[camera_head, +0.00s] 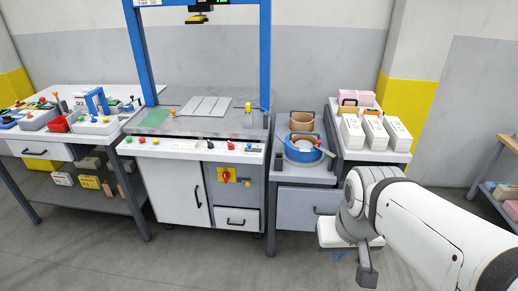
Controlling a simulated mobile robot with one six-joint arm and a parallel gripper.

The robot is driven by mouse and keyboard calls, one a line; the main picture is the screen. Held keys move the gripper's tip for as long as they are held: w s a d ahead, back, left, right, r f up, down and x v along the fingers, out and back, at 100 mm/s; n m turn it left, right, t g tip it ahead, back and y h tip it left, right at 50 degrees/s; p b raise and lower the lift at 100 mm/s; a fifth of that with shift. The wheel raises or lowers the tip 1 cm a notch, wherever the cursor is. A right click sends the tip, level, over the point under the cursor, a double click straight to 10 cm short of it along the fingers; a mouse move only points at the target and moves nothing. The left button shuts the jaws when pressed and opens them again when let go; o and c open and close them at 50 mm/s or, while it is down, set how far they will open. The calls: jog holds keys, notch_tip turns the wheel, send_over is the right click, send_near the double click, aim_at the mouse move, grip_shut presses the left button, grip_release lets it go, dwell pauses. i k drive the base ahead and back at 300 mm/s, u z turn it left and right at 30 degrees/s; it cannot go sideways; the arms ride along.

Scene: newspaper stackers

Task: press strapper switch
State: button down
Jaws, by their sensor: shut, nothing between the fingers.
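The strapper (190,150) is the machine with a blue frame (265,55) and a grey worktop, left of centre. A red rotary switch on a yellow plate (226,175) sits on the grey front below. I cannot tell which of these is the strapper switch.
A grey side cabinet (306,205) with blue and tan strapping rolls (303,148) stands between the strapper and my arm. A cluttered workbench (75,137) is at left. The floor in front of the strapper is clear.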

aim_at(226, 176)
jog(key=u, duration=0.05)
jog(key=i, duration=1)
jog(key=z, duration=0.05)
